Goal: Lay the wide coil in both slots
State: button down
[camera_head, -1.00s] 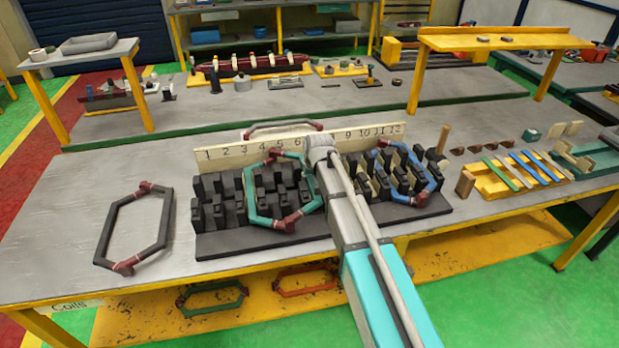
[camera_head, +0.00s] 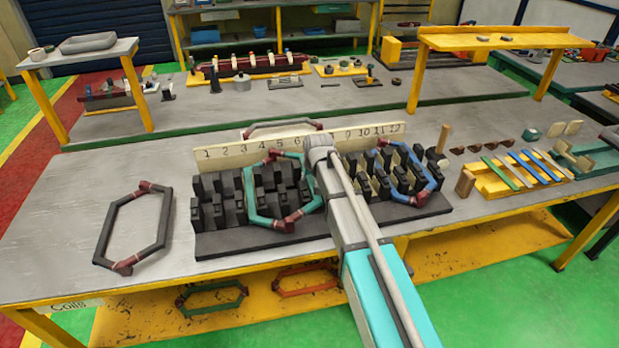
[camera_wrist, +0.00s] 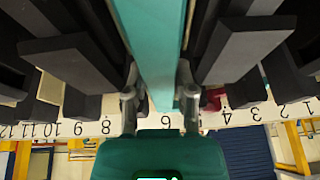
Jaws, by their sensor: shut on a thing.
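A teal coil with dark red ends (camera_head: 252,192) lies over the dark slotted stator block (camera_head: 218,244), its left leg among the teeth near labels 3 and 4. My gripper (camera_wrist: 160,90) is above the block near labels 6 and 7. In the wrist view its fingers are shut on the teal coil's straight leg (camera_wrist: 162,45), between dark teeth. In the head view my arm hides the fingers and much of the right leg. I cannot tell whether either leg is fully down. A larger dark grey coil (camera_head: 103,230) lies flat on the table at the left.
A blue coil (camera_head: 433,172) sits in the block at the right. A numbered board (camera_head: 228,155) stands behind the teeth, with another coil (camera_head: 283,128) behind it. Coloured strips (camera_head: 522,167) lie at the right. The table around the dark coil is clear.

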jog(key=shift+f, duration=0.15)
jog(key=shift+c, duration=1.8)
grip_release()
jog(key=shift+r+p, duration=0.75)
jog(key=shift+r, duration=0.15)
notch_tip(320, 180, up, 7)
jog(key=p, duration=0.7)
jog(key=shift+r, duration=0.2)
jog(key=shift+f, duration=0.1)
notch_tip(320, 180, down, 9)
jog(key=b, duration=0.8)
jog(key=shift+b, duration=0.4)
